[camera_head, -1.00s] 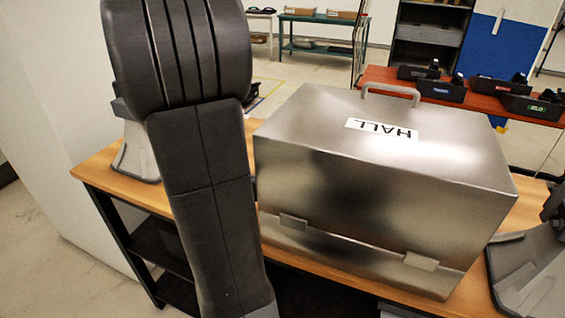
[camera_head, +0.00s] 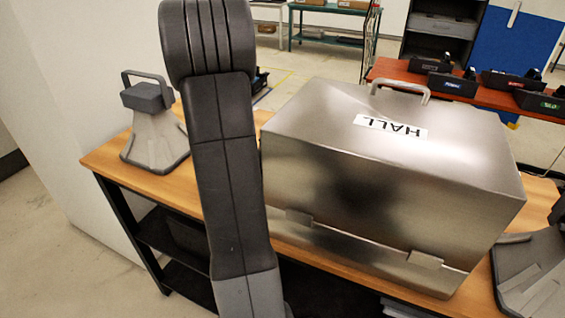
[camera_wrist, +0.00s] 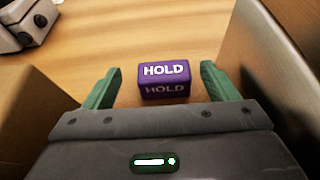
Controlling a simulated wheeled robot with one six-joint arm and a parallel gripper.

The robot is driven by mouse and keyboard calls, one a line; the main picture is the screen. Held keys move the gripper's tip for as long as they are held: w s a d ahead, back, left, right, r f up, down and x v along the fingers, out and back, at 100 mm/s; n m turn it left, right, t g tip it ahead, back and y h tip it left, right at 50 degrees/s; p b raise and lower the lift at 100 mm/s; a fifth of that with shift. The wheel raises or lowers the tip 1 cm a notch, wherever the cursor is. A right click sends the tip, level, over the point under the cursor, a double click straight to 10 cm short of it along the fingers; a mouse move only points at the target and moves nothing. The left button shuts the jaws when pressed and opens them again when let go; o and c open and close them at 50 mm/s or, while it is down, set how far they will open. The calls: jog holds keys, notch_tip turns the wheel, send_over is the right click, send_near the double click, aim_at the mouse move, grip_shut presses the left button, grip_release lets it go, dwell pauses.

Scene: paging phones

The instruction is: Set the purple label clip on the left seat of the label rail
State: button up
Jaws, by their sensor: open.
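In the wrist view a purple block-shaped clip (camera_wrist: 164,80) marked "HOLD" lies on the wooden bench top. My gripper (camera_wrist: 160,85) is open, with one green finger on each side of the clip's place. The fingers stand apart from the clip, with gaps at both sides. In the head view my arm hides the gripper and the clip. I cannot make out the label rail in either view.
A metal box (camera_head: 380,190) marked "HALL" stands on the wooden bench (camera_head: 110,160), and a metal wall (camera_wrist: 285,70) rises close at the right of my gripper. A grey horn-shaped device (camera_head: 155,125) stands at the left. Several dark phone units (camera_head: 452,84) sit on a red table.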

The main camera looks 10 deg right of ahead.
jog(key=p+x, duration=0.1)
jog(key=x, duration=0.2)
jog(key=shift+d, duration=0.2)
jog(key=shift+p+x, duration=0.35)
jog(key=shift+x, duration=0.45)
jog(key=c, duration=1.1)
jog(key=shift+a+r, duration=0.1)
jog(key=shift+r, duration=0.05)
